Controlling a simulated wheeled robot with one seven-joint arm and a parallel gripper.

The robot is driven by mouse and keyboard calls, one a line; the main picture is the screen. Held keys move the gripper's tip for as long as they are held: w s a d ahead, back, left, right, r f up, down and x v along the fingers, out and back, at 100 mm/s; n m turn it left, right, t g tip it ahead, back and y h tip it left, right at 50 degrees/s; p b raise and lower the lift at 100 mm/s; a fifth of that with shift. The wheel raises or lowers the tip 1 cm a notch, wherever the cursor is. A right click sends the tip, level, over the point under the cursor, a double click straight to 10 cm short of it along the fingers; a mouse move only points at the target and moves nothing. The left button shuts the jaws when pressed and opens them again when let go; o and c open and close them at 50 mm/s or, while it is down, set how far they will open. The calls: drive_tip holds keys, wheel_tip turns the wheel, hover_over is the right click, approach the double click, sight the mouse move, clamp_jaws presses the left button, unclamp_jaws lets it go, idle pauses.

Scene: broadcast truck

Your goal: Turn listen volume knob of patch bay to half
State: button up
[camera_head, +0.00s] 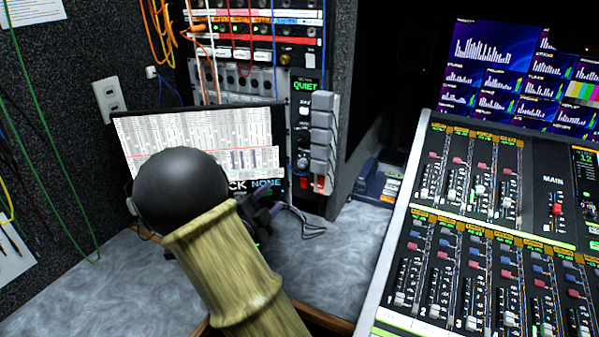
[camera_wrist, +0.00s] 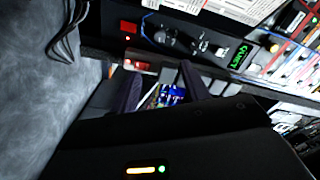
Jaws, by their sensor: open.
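The patch bay (camera_head: 256,50) stands at the back with coloured cables plugged into it. Beside it is a narrow panel with a green QUIET display (camera_head: 305,86), which also shows sideways in the wrist view (camera_wrist: 240,57). A dark round knob (camera_head: 303,162) sits low on this panel and also shows in the wrist view (camera_wrist: 162,36); I cannot read its label or setting. My gripper (camera_wrist: 160,84) is open and empty, its dark fingers apart from the knob. In the head view my own arm hides most of the gripper (camera_head: 262,212), below and left of the panel.
A screen (camera_head: 200,142) stands behind my arm. Grey blocks (camera_head: 322,140) stick out right of the knob panel. A mixing console (camera_head: 470,240) fills the right. The grey desk (camera_head: 310,270) has clear room in front, with a loose dark cable (camera_head: 305,225).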

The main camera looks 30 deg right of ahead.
sight(301, 165)
drive_tip(key=shift+d, duration=0.15)
drive_tip(key=x, duration=1.7)
drive_tip(key=shift+w, duration=0.15)
drive_tip(key=c, duration=1)
